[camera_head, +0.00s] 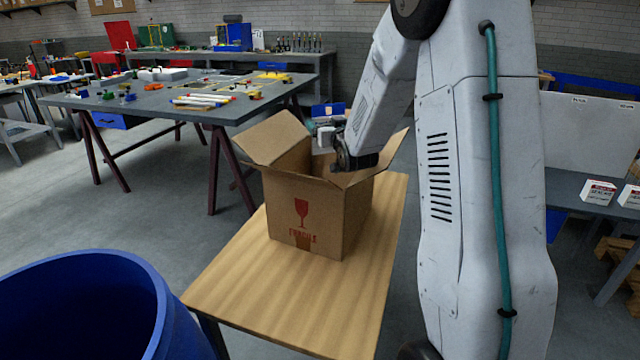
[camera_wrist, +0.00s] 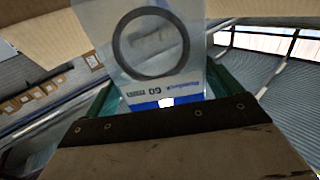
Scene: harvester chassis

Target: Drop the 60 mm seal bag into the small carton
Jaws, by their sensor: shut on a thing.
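The small carton (camera_head: 290,212) stands open on a wooden table, its flaps spread outward and a red fragile mark on its front. My gripper (camera_head: 322,131) is at the carton's opening, near the back rim; the head view does not show clearly how deep it reaches. In the wrist view my gripper (camera_wrist: 165,102) is shut on the seal bag (camera_wrist: 190,68). The bag is clear, with a black ring inside and a blue and white label reading 60. Its lower edge lies between the teal fingers.
The wooden table (camera_head: 260,290) has bare room in front of the carton. A blue barrel (camera_head: 85,300) stands at the lower left. A grey workbench (camera_head: 165,100) with tools is behind. White boxes (camera_head: 598,191) stand on a bench at the right.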

